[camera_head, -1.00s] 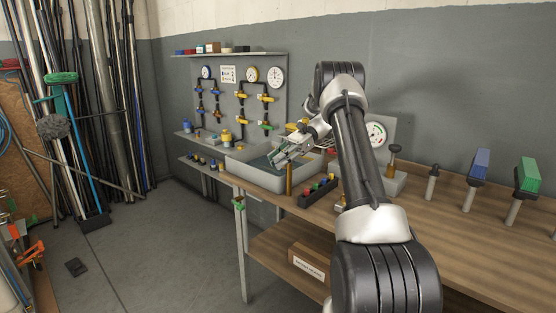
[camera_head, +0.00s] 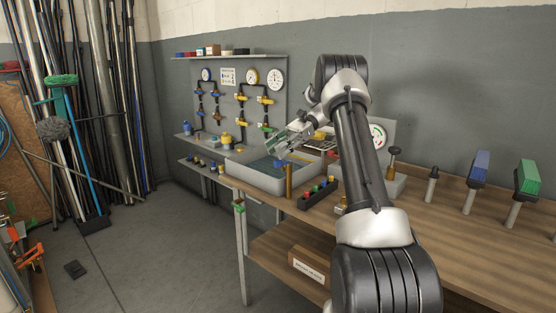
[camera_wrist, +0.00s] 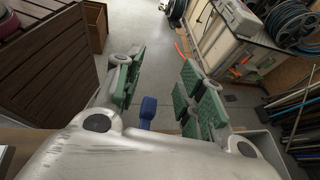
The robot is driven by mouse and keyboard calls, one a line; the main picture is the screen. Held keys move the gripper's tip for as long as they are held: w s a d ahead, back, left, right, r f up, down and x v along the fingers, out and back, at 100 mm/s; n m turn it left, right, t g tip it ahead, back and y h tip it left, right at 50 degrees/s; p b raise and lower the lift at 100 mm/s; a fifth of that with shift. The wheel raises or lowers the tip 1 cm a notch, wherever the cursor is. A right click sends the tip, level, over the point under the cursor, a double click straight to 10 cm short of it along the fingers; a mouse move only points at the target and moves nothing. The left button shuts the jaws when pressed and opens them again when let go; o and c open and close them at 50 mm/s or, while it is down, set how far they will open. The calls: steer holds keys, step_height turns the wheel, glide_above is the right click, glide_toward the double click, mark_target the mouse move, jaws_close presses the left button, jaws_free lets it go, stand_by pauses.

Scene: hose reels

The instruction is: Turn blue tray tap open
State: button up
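The blue tap handle (camera_head: 281,163) shows at the top of a brass post (camera_head: 289,181) at the front edge of the grey tray (camera_head: 240,180). In the wrist view the blue handle (camera_wrist: 148,108) stands low between the two green-padded fingers, nearer the left one. My gripper (camera_head: 278,146) is just above the tap in the head view. Its fingers (camera_wrist: 163,66) are spread apart in the wrist view, with a gap on both sides of the handle. I cannot tell whether the handle is at finger depth. The lower part of the tap is hidden in the wrist view.
A dark rack with coloured knobs (camera_head: 318,194) stands on the bench right of the tap. A gauge block (camera_head: 378,136) stands behind my arm. A pipe board with yellow and blue valves (camera_head: 238,105) is on the wall behind the tray.

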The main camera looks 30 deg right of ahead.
mark_target(278, 160)
step_height(278, 160, up, 5)
steer(key=shift+f, duration=0.1)
stand_by(0.5)
steer(key=shift+a+r, duration=0.1)
steer(key=shift+r, duration=0.1)
steer(key=s+a+r+n+t+h, duration=0.1)
steer(key=s+a+r+n+h, duration=0.25)
steer(key=s, duration=0.35)
steer(key=s+a+r+n+h, duration=0.25)
steer(key=s+a, duration=0.25)
steer(key=s, duration=0.3)
steer(key=s+d+f+n+t+h, duration=0.1)
steer(key=s+n, duration=0.4)
steer(key=s, duration=0.5)
steer(key=s+d+f+n+t+h, duration=0.1)
steer(key=s+f+n+t+h, duration=0.3)
steer(key=s, duration=0.6)
steer(key=shift+s+f+n+h, duration=0.35)
steer(key=shift+f+n+h, duration=0.3)
steer(key=shift+h, duration=0.45)
